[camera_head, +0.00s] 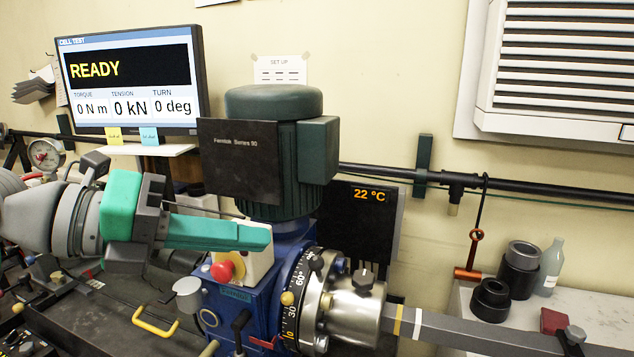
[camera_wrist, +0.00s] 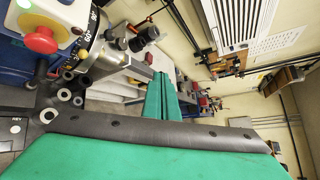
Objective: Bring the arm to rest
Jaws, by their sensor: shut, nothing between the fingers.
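My gripper (camera_head: 266,238) reaches in from the left in the head view, with long green fingers lying together and pointing right. In the wrist view its fingertips (camera_wrist: 159,78) meet with nothing between them. In the head view the fingers pass in front of the blue torque machine (camera_head: 232,310), just above its red emergency button (camera_head: 222,270). I cannot tell the gap between them. The red button also shows in the wrist view (camera_wrist: 40,40). My grey wrist and forearm fill the left side of the head view.
The screen (camera_head: 130,82) reads READY, with torque, tension and turn at 0. A dark green motor (camera_head: 275,150) tops the machine behind my gripper. A steel chuck (camera_head: 350,310) and grey bar (camera_head: 480,332) extend right. Black sockets (camera_head: 520,268) and a bottle (camera_head: 551,265) stand on the right bench.

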